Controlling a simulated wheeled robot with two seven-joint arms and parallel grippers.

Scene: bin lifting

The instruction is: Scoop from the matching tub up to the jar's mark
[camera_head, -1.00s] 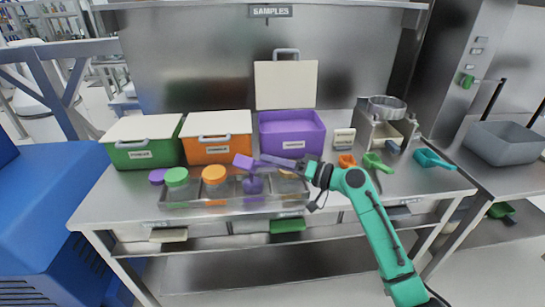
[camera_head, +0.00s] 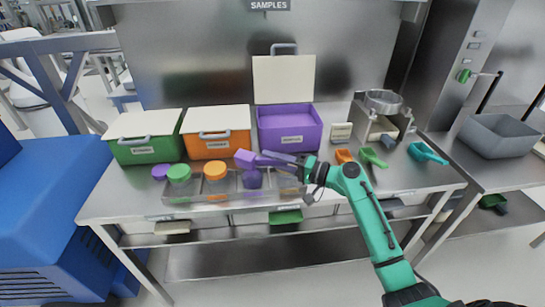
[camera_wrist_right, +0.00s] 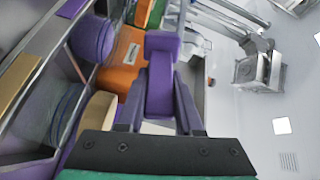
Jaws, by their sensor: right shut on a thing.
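My right gripper (camera_head: 308,168) is shut on a purple scoop (camera_head: 245,158) and holds it over the row of jars. The scoop also fills the middle of the right wrist view (camera_wrist_right: 160,85). Below the scoop's head is a jar with purple contents (camera_head: 252,179), with no lid visible on it. Its mark cannot be made out. The purple tub (camera_head: 290,140) stands open behind, its pale lid (camera_head: 284,80) raised. A purple lid (camera_head: 160,172) lies left of the jars. I cannot tell whether the scoop holds anything. My left gripper is not in view.
Closed green (camera_head: 146,151) and orange (camera_head: 216,146) tubs stand to the left. Jars with green (camera_head: 179,172) and orange (camera_head: 215,170) lids share a clear tray. Orange, green (camera_head: 372,157) and teal (camera_head: 427,153) scoops lie right, near a metal-topped device (camera_head: 383,103).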

